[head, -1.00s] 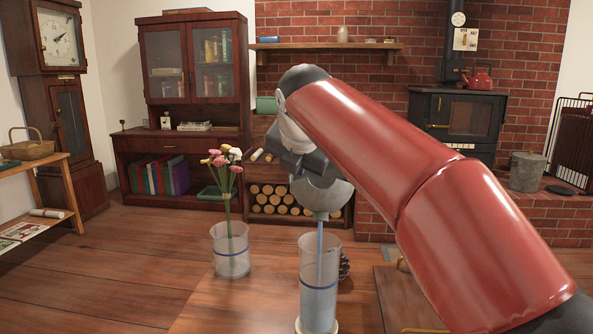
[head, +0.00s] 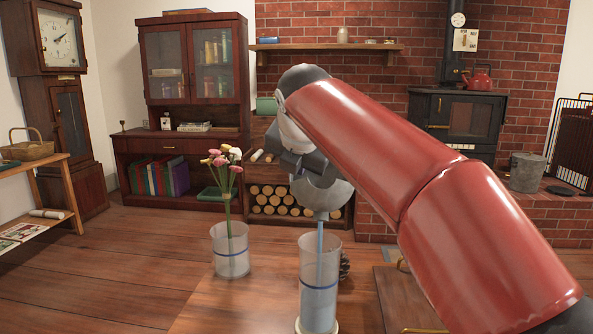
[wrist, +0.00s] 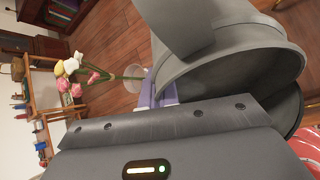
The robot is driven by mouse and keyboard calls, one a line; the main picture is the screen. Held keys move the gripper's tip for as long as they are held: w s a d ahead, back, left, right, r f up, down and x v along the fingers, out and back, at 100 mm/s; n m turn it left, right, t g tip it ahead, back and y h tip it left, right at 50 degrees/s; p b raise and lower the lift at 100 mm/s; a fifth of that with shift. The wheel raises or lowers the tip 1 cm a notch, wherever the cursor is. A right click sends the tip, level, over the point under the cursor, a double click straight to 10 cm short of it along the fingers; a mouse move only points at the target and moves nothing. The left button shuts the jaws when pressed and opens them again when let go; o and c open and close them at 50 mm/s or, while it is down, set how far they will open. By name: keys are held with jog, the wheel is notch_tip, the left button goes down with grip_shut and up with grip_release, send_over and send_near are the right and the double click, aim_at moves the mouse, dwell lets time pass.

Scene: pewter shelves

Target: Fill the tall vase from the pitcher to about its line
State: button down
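The tall vase (head: 307,262) is a clear, upright cylinder with a dark blue line, standing on a pale round base at the front of the wooden table. The grey metal pitcher (head: 325,196) is tipped above it, and a thin blue stream falls inside the vase. Bluish water shows in the lower part, with its surface close to the line; I cannot tell exactly where. In the wrist view the pitcher (wrist: 235,75) fills the upper right, close to my gripper; the vase's water is not visible there.
A shorter clear vase (head: 231,262) with pink, yellow and white flowers (head: 222,160) stands to the left, apart from the tall vase. A dark pinecone (head: 345,266) sits just behind the tall vase on the right. A wooden board or box (head: 405,300) lies to the right.

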jog(key=shift+s+r+t+b, duration=0.35)
jog(key=shift+r+t+b, duration=0.1)
jog(key=shift+t+b, duration=0.2)
dwell(2.8)
jog(key=shift+a, duration=0.1)
